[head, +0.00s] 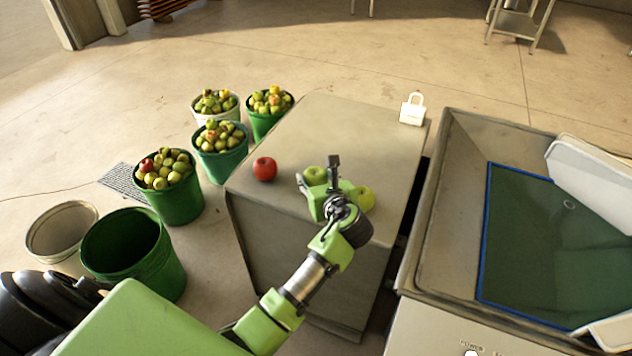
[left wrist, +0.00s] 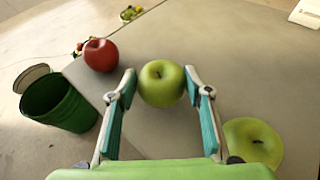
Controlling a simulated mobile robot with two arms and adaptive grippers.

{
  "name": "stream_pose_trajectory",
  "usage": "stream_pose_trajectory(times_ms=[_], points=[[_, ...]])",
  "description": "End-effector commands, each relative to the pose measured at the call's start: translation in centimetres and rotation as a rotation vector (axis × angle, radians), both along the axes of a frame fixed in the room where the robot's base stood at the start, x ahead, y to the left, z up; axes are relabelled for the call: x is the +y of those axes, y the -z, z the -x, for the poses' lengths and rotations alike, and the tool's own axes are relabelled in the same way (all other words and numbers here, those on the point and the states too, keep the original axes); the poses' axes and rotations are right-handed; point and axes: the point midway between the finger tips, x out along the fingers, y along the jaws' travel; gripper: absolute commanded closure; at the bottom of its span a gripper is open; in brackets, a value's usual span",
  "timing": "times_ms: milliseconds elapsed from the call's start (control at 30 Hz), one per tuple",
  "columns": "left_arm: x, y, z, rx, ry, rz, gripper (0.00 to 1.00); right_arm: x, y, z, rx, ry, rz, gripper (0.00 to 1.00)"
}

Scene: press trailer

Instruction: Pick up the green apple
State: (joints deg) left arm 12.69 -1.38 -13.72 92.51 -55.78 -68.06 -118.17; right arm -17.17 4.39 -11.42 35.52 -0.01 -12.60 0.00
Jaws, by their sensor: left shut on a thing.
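A green apple (head: 314,175) is at the top of the grey block, between the fingers of my left gripper (head: 319,181). In the left wrist view, this green apple (left wrist: 161,83) sits between the two fingertips, and the gripper is shut on it. I cannot tell whether it is still touching the surface. A second, yellow-green apple (head: 362,198) lies to the right, partly hidden by my gripper; it also shows in the left wrist view (left wrist: 252,143). My right gripper is not in view.
A red apple (head: 264,169) lies left on the grey block (head: 340,125). A white padlock-shaped object (head: 412,109) stands at its far right corner. Several apple buckets (head: 180,202) and an empty green bucket (head: 128,247) stand left. A large trough (head: 452,170) is right.

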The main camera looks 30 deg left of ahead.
Motion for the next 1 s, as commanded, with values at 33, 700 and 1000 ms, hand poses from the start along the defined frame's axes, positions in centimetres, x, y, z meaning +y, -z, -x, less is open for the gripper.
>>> stream_pose_trajectory(times_ms=[33,700,1000], points=[[0.0,-1.1,-0.1,-0.006,-0.001,-0.001,0.79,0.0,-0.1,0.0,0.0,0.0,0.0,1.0],[-7.3,-10.3,9.2,-0.001,0.001,0.001,0.79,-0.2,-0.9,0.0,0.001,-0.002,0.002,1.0],[-8.6,-11.3,10.9,-0.001,0.0,0.0,0.79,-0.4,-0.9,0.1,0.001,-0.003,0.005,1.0]])
